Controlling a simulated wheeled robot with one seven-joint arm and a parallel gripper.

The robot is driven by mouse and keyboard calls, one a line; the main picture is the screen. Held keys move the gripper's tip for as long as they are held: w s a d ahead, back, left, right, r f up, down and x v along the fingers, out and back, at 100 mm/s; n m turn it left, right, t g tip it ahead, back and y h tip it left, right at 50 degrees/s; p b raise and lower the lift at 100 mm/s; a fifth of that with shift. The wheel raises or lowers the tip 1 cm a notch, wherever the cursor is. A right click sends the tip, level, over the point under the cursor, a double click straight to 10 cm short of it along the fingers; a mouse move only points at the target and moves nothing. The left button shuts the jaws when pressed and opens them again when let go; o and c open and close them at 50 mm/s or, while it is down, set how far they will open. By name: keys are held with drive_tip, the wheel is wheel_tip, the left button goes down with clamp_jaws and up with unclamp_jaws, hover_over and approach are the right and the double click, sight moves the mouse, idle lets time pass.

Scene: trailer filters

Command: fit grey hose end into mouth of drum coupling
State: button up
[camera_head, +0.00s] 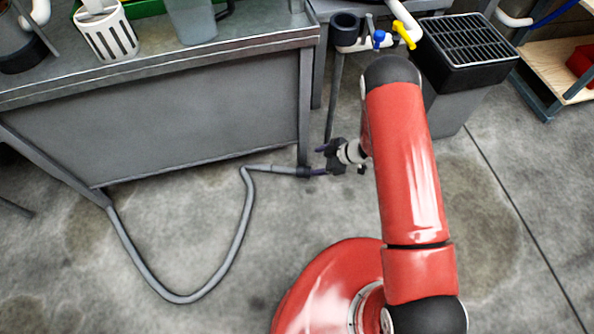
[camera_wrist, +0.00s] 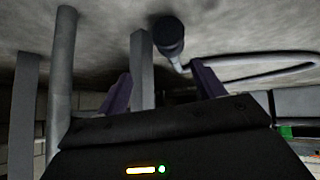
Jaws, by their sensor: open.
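The grey hose (camera_head: 241,222) loops over the concrete floor from the bench's left leg. Its dark-tipped end (camera_head: 303,172) lies near the bench's right leg, and it shows in the wrist view as a dark round tip (camera_wrist: 169,35). My gripper (camera_head: 319,161) is open, its purple fingers beside the hose end. In the wrist view the tip appears beyond and between the spread fingers (camera_wrist: 163,86), and no grip on it shows. A dark open-topped round fitting (camera_head: 345,22) stands on a post at the back; I cannot tell whether it is the drum coupling.
The grey metal bench (camera_head: 200,108) stands at left, with a slotted white holder (camera_head: 108,34) on top. Blue (camera_head: 379,39) and yellow (camera_head: 404,34) valve handles and a grated black box (camera_head: 465,50) are at the back. Open floor lies in front of the bench.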

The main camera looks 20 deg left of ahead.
sight(309, 169)
drive_tip(key=shift+g, duration=0.4)
drive_tip(key=f, duration=0.1)
drive_tip(key=s+a+f, duration=0.1)
drive_tip(key=a+f, duration=0.1)
drive_tip(key=shift+s+f+b, duration=0.15)
drive_tip(key=shift+s+b, duration=0.15)
drive_tip(key=shift+s, duration=0.05)
drive_tip(key=b+x, duration=0.1)
drive_tip(key=x, duration=0.4)
drive_tip(key=shift+w+d+f, duration=0.1)
drive_tip(key=shift+w+f, duration=0.05)
drive_tip(key=shift+f, duration=0.15)
drive_tip(key=shift+r, duration=0.1)
drive_tip(key=c, duration=1.4)
